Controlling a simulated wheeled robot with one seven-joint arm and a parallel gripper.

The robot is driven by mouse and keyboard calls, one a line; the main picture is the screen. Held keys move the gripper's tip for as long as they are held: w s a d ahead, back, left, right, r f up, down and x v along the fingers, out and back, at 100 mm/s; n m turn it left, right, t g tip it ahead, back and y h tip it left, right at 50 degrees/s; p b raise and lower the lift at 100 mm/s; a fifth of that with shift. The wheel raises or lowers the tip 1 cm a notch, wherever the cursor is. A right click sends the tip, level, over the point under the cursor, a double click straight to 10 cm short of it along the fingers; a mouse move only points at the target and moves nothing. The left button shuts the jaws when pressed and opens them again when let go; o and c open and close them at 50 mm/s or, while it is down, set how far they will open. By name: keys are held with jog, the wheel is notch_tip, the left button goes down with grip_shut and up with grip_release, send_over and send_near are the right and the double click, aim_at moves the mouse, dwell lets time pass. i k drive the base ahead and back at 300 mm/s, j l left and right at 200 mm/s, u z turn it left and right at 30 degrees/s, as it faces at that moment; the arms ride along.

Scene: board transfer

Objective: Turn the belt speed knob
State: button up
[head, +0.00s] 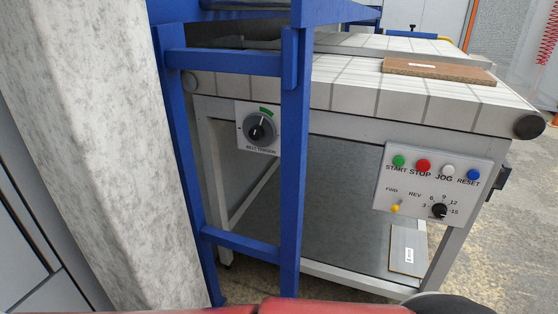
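The control panel (405,207) is a pale plate on the front of the conveyor, right of centre in the head view. A small black knob (439,210) sits at its lower right, with a scale of numbers from 3 to 15 around it. Its exact pointer position is too small to read surely. A larger grey and black dial (259,130) sits on a separate plate further left, labelled belt tension, with a green band above it. My gripper is not in view.
Green (398,161), red (423,165), white (448,170) and blue (473,174) buttons sit above the knob. A yellow toggle (396,208) is left of it. A blue frame (293,170) stands left. A brown board (438,72) lies on the conveyor belt (350,87).

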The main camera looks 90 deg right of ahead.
aim_at(439, 210)
jog(key=z, duration=4.35)
jog(key=l+z, duration=0.5)
